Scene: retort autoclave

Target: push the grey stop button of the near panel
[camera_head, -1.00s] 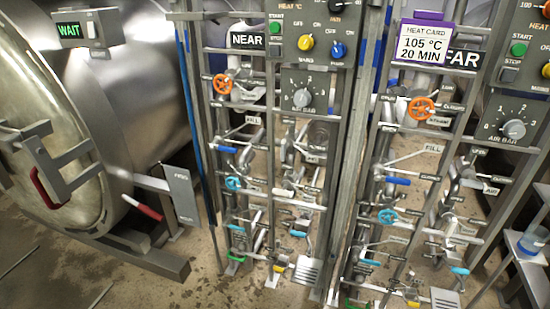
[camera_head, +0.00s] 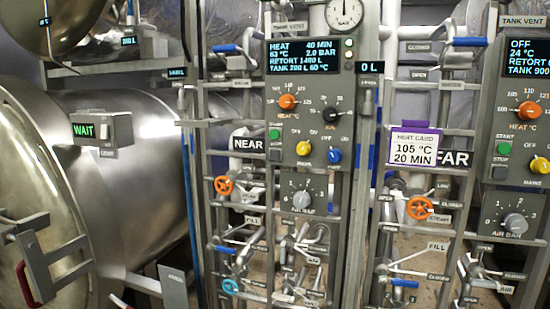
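The near panel (camera_head: 318,175) is a grey upright box right of the NEAR sign (camera_head: 248,144). Its grey stop button (camera_head: 274,155) is a small square at the panel's left edge, just below the round green start button (camera_head: 274,134). The display (camera_head: 304,57) at the top reads HEAT, 40 MIN, 63 °C, 2.0 BAR. Neither of my grippers is in view, and nothing covers the stop button.
Orange, black, yellow, blue and grey knobs sit close to the buttons. The far panel (camera_head: 515,200) stands at right, past the heat card (camera_head: 414,147). Pipes and valves fill the racks below. The retort (camera_head: 135,170) with a green WAIT sign (camera_head: 84,130) is at left.

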